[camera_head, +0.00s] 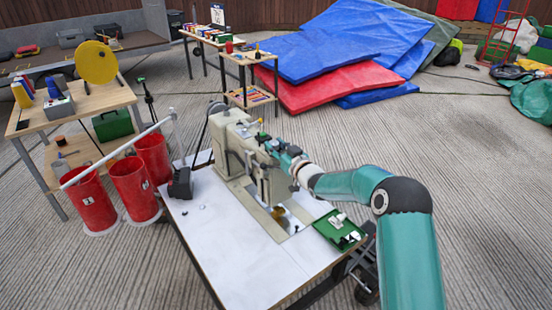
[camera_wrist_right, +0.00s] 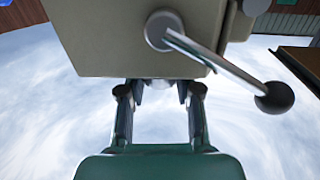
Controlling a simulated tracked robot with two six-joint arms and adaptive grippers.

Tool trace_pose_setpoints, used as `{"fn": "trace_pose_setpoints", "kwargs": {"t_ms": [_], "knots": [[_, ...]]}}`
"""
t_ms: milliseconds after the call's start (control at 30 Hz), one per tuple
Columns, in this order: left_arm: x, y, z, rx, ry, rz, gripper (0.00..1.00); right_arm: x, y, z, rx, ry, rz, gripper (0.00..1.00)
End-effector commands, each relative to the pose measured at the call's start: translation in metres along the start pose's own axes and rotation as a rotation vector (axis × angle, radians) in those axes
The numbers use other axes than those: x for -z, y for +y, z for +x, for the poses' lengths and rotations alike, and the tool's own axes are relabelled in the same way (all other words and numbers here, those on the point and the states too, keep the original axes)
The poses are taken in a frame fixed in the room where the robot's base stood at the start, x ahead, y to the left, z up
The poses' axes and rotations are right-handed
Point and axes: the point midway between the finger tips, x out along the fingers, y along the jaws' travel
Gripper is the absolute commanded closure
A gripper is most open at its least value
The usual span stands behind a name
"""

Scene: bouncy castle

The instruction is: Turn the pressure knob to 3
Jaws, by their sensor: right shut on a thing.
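A cream sewing machine (camera_head: 238,140) stands on a white-topped table (camera_head: 235,245) in the head view. My right gripper (camera_head: 264,139) is at the upper part of the machine's head end. In the right wrist view, the two fingers of my right gripper (camera_wrist_right: 160,92) close in on a small pale metal part, the pressure knob (camera_wrist_right: 161,84), at the edge of the machine body (camera_wrist_right: 135,35). The knob is mostly hidden behind the fingertips, and no number on it can be read. My left gripper is in neither view.
A metal lever with a black ball (camera_wrist_right: 275,97) sticks out right of the gripper. A green tray (camera_head: 340,231) with small white items lies at the table's right edge. Red buckets (camera_head: 130,188) stand left of the table. The table's front is mostly bare.

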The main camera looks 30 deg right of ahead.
Motion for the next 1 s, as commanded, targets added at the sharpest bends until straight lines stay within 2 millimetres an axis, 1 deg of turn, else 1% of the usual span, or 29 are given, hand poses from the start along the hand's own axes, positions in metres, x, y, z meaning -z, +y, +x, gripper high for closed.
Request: {"fn": "trace_pose_setpoints", "kwargs": {"t_ms": [33, 200, 300, 600, 1000], "knots": [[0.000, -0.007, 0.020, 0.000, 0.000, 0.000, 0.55, -0.009, -0.004, 0.000, -0.026, 0.002, -0.001, 1.00], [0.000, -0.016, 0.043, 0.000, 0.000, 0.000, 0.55, -0.007, -0.005, 0.001, -0.134, 0.002, 0.000, 1.00], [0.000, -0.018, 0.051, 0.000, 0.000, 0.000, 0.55, -0.006, -0.006, 0.001, -0.189, 0.000, 0.002, 1.00], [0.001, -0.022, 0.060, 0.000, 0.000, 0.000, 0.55, -0.002, -0.005, 0.001, -0.295, -0.001, 0.000, 1.00], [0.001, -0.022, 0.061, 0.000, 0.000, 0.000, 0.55, 0.000, -0.005, 0.001, -0.318, -0.001, -0.002, 1.00]]}}
